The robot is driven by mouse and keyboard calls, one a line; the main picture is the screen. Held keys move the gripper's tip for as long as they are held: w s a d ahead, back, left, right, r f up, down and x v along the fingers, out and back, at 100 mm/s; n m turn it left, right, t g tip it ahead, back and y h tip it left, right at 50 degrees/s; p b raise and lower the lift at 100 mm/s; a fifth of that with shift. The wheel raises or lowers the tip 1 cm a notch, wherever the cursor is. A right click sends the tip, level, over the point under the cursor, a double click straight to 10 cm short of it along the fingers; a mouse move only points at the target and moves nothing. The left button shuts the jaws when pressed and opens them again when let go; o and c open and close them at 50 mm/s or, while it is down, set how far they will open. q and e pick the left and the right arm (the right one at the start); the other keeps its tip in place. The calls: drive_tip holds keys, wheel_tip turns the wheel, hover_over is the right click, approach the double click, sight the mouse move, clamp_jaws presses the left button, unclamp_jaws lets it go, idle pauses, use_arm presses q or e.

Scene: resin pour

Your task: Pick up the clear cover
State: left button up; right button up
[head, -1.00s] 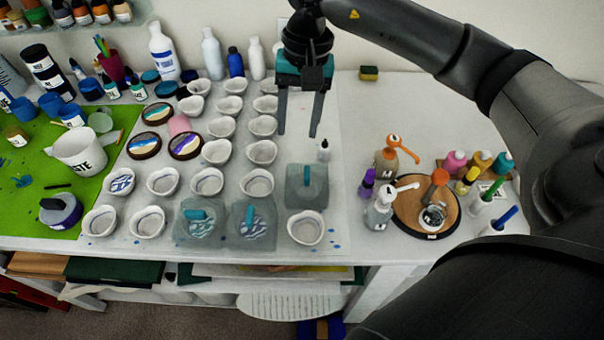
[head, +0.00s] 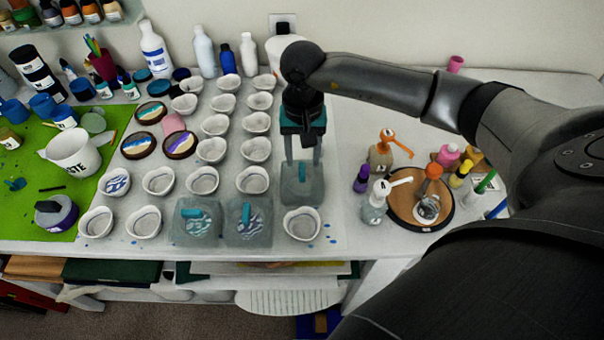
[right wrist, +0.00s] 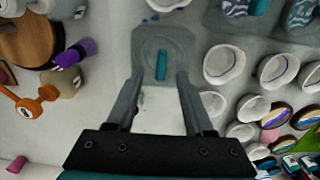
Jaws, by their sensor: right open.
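A clear cover (head: 302,194) with a teal handle stands on the table on the right side of the rows of bowls, with no patterned bowl visible beneath it. It also shows in the right wrist view (right wrist: 178,42), its teal handle between and just beyond my fingertips. My right gripper (head: 303,161) is open and empty, pointing down at the handle. Whether a finger touches the handle, I cannot tell. Two more clear covers with teal handles (head: 180,236) (head: 258,238) sit over patterned bowls at the front. My left gripper is not in view.
White bowls (head: 301,225) stand in rows to the left and in front. A round wooden board (head: 408,217) with a small glass jar and several bottles, including a purple one (head: 361,180), stands to the right. Bottles (head: 203,50) line the back.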

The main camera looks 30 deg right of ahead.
sight(302, 169)
drive_tip(key=shift+a+f, duration=0.1)
drive_tip(key=shift+f, duration=1.45)
drive_tip(key=shift+c, duration=0.3)
clamp_jaws()
